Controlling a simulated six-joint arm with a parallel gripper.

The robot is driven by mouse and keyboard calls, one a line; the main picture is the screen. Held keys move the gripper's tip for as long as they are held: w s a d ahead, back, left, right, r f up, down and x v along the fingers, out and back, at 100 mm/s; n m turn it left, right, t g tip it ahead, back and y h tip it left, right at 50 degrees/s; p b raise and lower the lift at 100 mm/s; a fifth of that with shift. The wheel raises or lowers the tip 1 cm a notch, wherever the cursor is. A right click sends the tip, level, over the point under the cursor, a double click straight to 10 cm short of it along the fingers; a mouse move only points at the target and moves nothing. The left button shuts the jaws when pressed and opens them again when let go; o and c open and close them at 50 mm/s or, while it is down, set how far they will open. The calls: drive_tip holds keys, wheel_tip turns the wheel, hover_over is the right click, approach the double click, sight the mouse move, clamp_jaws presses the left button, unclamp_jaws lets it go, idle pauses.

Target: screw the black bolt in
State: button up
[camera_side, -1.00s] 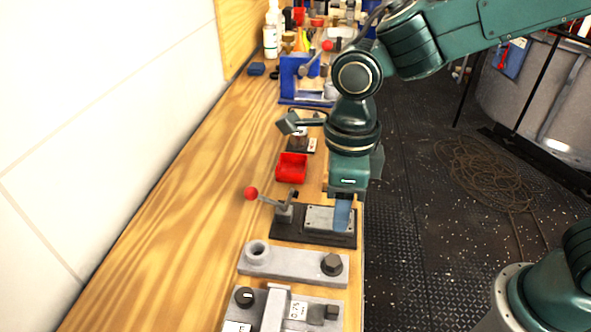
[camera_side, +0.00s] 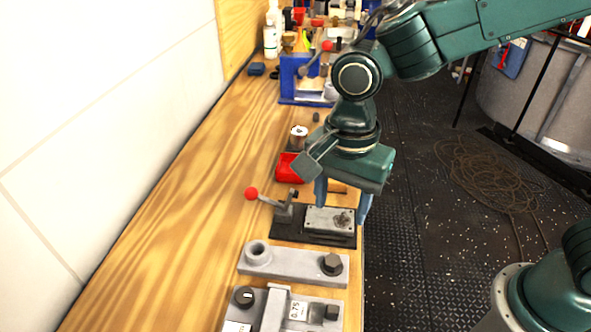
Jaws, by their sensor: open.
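A small dark piece that looks like the black bolt (camera_side: 344,218) stands on the light metal plate (camera_side: 322,221) of the dark clamp fixture (camera_side: 312,237). It is too small to tell how deep it sits. My gripper (camera_side: 341,210) is open, with its two blue fingers spread wide above the plate's right end. One finger is to the left of the dark piece and the other to its right, and nothing shows between them. The fixture's lever with a red ball (camera_side: 251,193) points left.
A red bin (camera_side: 288,168) and a blue vise (camera_side: 297,82) stand behind. The bench's left side is clear.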

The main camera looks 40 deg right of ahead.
sight(333, 261)
drive_tip(key=m, duration=2.5)
drive_tip(key=shift+f+m, duration=0.25)
drive_tip(key=shift+m, duration=0.05)
idle(0.4)
drive_tip(key=shift+f, duration=0.15)
wheel_tip(333, 261, down, 14)
drive_tip(key=shift+r, duration=0.25)
idle(0.5)
